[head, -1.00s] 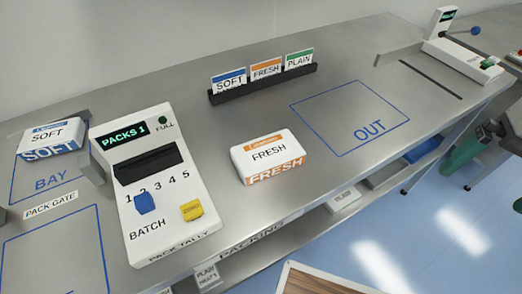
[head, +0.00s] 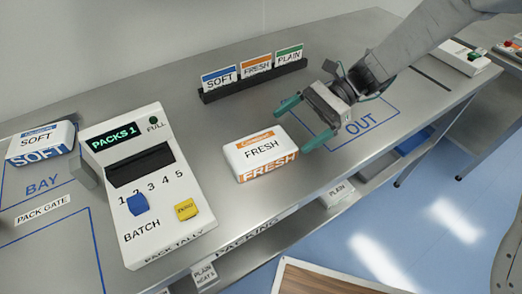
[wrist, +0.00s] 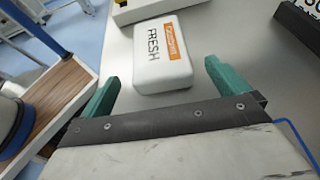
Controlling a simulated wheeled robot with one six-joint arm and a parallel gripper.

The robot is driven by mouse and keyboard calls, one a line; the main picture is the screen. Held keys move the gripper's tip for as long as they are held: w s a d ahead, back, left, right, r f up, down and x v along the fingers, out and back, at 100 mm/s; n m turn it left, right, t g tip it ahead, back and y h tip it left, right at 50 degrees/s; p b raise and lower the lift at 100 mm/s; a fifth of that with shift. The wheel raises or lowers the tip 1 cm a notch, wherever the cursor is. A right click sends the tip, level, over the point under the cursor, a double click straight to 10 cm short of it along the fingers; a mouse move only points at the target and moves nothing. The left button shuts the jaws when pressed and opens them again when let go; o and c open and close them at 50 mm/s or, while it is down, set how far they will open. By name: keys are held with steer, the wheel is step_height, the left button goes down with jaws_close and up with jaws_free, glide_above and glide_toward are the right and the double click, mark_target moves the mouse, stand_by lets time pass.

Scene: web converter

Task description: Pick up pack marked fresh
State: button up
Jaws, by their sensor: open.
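The pack marked FRESH (head: 262,150) is a white block with an orange label, lying on the steel bench right of the tally machine. It also shows in the wrist view (wrist: 160,58), ahead of my fingers and roughly between their lines. My gripper (head: 305,124) has green fingers. It is open and empty, just right of the pack, with its fingers pointing toward it. In the wrist view my gripper (wrist: 158,88) has one finger at each side, and the pack stands apart from both.
The PACK TALLY machine (head: 150,215) stands left of the pack, its display reading PACKS 1. A SOFT pack (head: 42,143) lies at the far left by BAY. A black card rack (head: 255,82) with SOFT, FRESH and PLAIN cards stands behind. The blue OUT square (head: 385,125) is partly under my arm.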

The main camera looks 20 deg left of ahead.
mark_target(270, 143)
steer(key=x, duration=0.7)
steer(key=shift+s+a+r, duration=0.25)
steer(key=shift+s+a, duration=0.05)
steer(key=shift+s, duration=0.1)
steer(key=c, duration=1.1)
